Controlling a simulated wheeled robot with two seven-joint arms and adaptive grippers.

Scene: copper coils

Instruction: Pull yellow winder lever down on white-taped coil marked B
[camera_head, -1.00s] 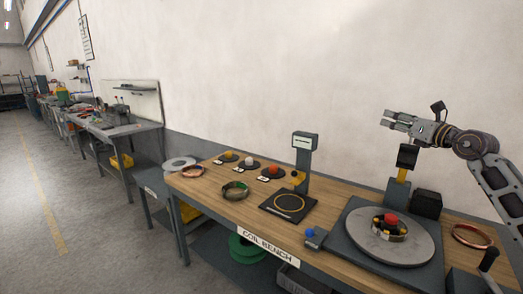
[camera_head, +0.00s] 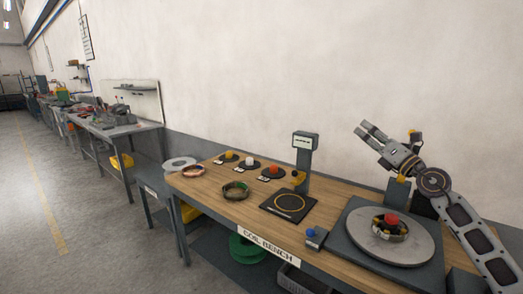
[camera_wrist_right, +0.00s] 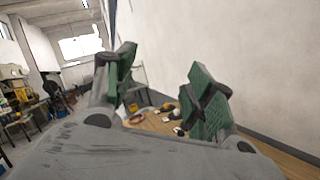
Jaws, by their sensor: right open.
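The round grey winder plate (camera_head: 365,244) is on the right of the bench, with a small coil (camera_head: 402,230) around a red-topped hub (camera_head: 391,219) at its middle. No white tape or letter B is readable on any coil. My right gripper (camera_head: 367,131) is open and empty, raised above and behind the winder, pointing up and left. The right wrist view shows its two green-padded fingers (camera_wrist_right: 163,83) apart with nothing between them. My left gripper is not in view.
A copper coil (camera_head: 193,177) and a taped coil (camera_head: 235,198) lie on the left of the bench. A black scale (camera_head: 271,211) with a display post (camera_head: 305,156) stands mid-bench. Small discs with orange, white and red tops sit at the back. A blue knob (camera_head: 311,232) is in front.

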